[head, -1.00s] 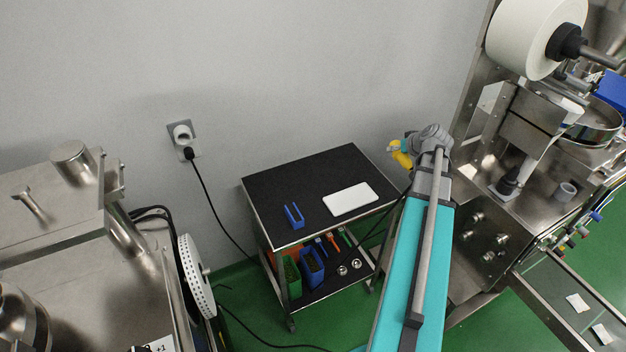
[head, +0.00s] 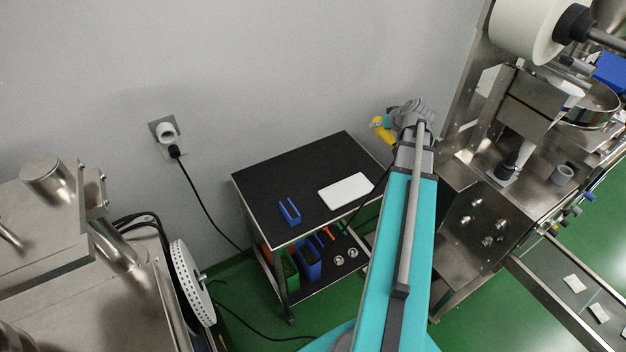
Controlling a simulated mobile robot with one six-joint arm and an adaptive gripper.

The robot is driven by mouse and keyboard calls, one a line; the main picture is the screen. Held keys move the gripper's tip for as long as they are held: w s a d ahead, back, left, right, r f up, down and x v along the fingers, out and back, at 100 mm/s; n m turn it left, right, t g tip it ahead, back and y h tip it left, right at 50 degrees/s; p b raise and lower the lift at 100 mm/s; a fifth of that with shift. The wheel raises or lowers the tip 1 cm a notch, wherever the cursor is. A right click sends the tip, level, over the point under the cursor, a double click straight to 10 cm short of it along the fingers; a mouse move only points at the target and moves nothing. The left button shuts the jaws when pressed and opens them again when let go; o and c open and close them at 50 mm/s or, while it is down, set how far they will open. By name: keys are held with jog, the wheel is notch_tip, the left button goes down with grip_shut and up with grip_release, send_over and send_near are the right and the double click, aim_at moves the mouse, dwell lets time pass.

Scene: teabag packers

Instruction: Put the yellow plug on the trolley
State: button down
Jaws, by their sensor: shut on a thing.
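The yellow plug (head: 381,130) is in my gripper (head: 388,124), at the end of my arm in the head view. The fingers are partly hidden behind my wrist, and they are shut on the plug. The plug is in the air near the back right corner of the trolley (head: 260,179), beside the grey wall. The trolley has a black top with a metal rim. A white flat block (head: 346,190) and a blue U-shaped holder (head: 290,212) lie on its top.
The trolley's lower shelf holds a green bin (head: 286,266), a blue bin (head: 308,262) and small parts. A wall socket (head: 167,133) with a black plug and cable is at left. Steel machines stand on both sides. The back of the trolley top is clear.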

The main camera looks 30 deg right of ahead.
jog(key=w+a+f+n+g+y+b, duration=0.1)
jog(key=w+a+f+n+g+b, duration=0.2)
jog(key=a+f+n+g, duration=0.3)
jog(key=w+a+f+n+g+y+b, duration=0.1)
jog(key=w+a+f+n+g+b, duration=0.25)
jog(key=a+f+n, duration=0.35)
jog(key=w+a+n+t+h+b, duration=0.1)
jog(key=a+n+t+h+b, duration=0.1)
jog(key=a+n+h+b, duration=0.4)
jog(key=a+n+h, duration=0.4)
jog(key=a, duration=0.5)
jog(key=shift+w+n+h+b, duration=0.3)
jog(key=shift+w+n, duration=0.1)
jog(key=shift+w+a+f, duration=0.1)
jog(key=shift+f, duration=0.05)
jog(key=b, duration=0.9)
send_over(277, 178)
notch_tip(277, 178, down, 9)
